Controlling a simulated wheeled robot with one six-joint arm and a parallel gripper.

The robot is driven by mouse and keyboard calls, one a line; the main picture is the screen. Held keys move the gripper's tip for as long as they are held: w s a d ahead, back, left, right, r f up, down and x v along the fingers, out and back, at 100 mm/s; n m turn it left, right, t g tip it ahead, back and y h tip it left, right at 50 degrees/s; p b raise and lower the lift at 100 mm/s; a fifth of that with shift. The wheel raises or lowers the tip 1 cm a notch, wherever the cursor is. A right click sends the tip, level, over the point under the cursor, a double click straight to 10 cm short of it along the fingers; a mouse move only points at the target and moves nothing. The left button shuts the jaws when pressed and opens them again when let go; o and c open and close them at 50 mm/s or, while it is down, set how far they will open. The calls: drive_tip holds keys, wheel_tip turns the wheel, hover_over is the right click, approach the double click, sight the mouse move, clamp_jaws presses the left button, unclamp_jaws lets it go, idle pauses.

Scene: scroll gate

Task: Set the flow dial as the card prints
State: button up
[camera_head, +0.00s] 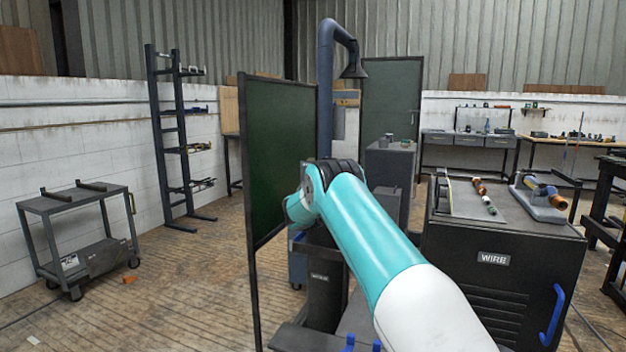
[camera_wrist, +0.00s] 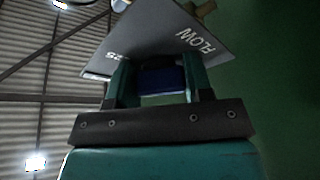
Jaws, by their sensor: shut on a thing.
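In the wrist view, my gripper (camera_wrist: 160,82) has its two teal fingers closed on a dark blue block-like part, which I take to be the flow dial's knob (camera_wrist: 162,78). It sits in front of a grey plate (camera_wrist: 150,38) that prints FLOW at right and what looks like a 25 at lower left, both tilted. The dial's pointer and other marks are hidden or too dark to read. In the head view, my arm reaches forward beside a dark green screen, and my gripper is hidden. I can make out no printed card.
The dark green screen (camera_head: 282,150) stands close left of my arm. A black WIRE cabinet (camera_head: 500,285) with parts on top is close at right. A grey cart (camera_head: 75,220) and a tall rack (camera_head: 170,140) stand at left. Wooden floor (camera_head: 180,290) is mostly clear at left.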

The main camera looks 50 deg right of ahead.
drive_tip(key=shift+r+n+y+p, duration=0.1)
drive_tip(key=shift+n+y+p, duration=0.4)
drive_tip(key=shift+n+p, duration=0.55)
drive_tip(key=shift+n, duration=0.35)
drive_tip(key=o, duration=0.9)
drive_tip(key=shift+s+a, duration=0.1)
drive_tip(key=b+v, duration=0.7)
drive_tip(key=v, duration=1)
